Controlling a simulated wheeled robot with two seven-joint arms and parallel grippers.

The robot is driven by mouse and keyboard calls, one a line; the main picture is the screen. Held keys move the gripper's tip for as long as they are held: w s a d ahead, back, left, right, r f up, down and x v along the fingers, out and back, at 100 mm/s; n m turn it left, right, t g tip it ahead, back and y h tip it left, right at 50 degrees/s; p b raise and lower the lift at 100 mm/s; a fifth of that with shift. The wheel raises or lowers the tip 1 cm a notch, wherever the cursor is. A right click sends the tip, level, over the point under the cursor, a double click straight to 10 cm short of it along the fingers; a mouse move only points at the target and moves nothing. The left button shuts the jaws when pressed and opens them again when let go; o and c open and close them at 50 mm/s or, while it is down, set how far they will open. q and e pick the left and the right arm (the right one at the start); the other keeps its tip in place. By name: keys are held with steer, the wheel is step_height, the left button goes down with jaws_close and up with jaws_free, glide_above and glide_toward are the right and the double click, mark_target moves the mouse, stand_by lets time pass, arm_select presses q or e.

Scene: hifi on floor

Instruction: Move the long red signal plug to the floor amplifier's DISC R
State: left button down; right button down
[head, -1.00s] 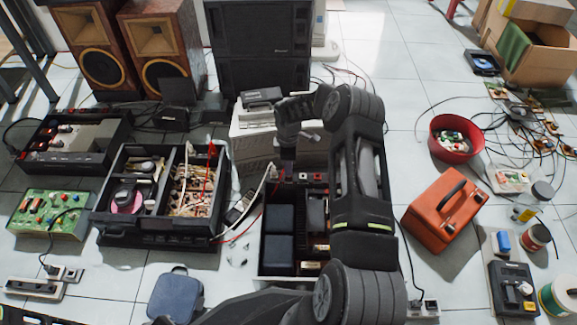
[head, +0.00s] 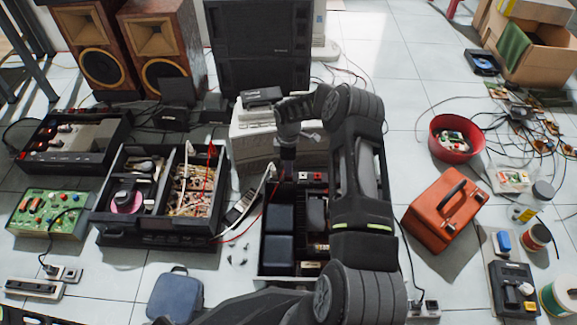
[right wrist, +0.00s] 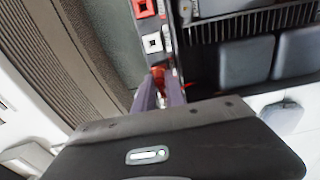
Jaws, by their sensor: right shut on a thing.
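My right gripper (head: 288,165) is at the back left edge of the open black amplifier chassis (head: 262,262) on the floor. In the right wrist view its fingers (right wrist: 158,92) are shut on the red plug (right wrist: 159,74). The plug is close to a connector strip with a white square socket (right wrist: 152,43) and a red square socket (right wrist: 143,8). No lettering is readable, and the plug's tip is hard to make out, so I cannot tell if it touches a socket. A thin red lead (head: 262,212) runs from near the gripper toward the left chassis. My left gripper is not in view.
A second open chassis (head: 150,240) stands to the left, with a white-ended lead (head: 272,170) between the two. A pale box (head: 250,135) stands behind the gripper. A red case (head: 440,215) and red bowl (head: 457,150) are at right.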

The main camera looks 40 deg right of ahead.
steer(key=c, duration=1.3)
jaws_free()
step_height(320, 180, up, 7)
steer(key=p, duration=0.3)
steer(key=shift+f, duration=0.15)
steer(key=shift+r, duration=0.55)
steer(key=shift+r, duration=0.15)
steer(key=shift+r+p, duration=1.85)
steer(key=shift+r, duration=0.55)
